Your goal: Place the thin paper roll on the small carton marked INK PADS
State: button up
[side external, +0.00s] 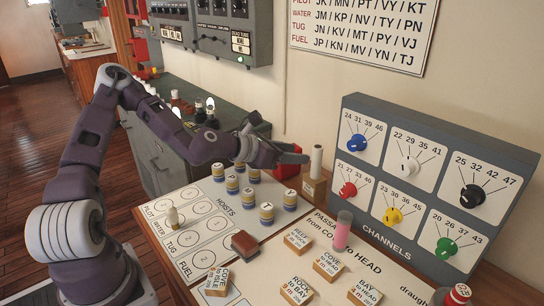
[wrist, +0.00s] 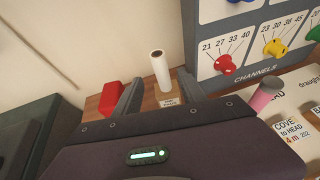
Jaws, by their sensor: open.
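The thin white paper roll (side external: 316,161) stands upright, and its foot appears to rest on top of a small brown carton (side external: 314,190) at the back of the table. In the wrist view the roll (wrist: 159,70) rises over the carton's pale label (wrist: 170,103), whose print is too small to read. My gripper (side external: 305,157) is level and points at the roll from the left. In the wrist view its fingers (wrist: 160,78) are spread, with the roll seen in the gap, just beyond the tips. Nothing is held.
A red block (side external: 286,170) lies left of the carton. The grey CHANNELS dial panel (side external: 420,190) stands to the right. A pink cylinder (side external: 342,230), several labelled blocks (side external: 330,265) and several small ribbed cylinders (side external: 250,200) stand on the table. The wall is close behind.

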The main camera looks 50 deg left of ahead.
jog(key=s+d+m+g, duration=0.6)
jog(key=s+d+m, duration=0.45)
jog(key=m, duration=0.95)
jog(key=s+r+m, duration=0.4)
jog(key=s, duration=0.4)
jog(key=s+a+r+m+g+y, duration=0.1)
jog(key=s+r+m, duration=0.2)
jog(key=s+m, duration=0.2)
jog(key=s+r+m+y, duration=0.1)
jog(key=s+r+m, duration=0.3)
jog(key=s, duration=0.7)
jog(key=shift+a+r+m+g, duration=0.25)
jog(key=shift+r+m+g, duration=0.1)
jog(key=shift+m, duration=0.25)
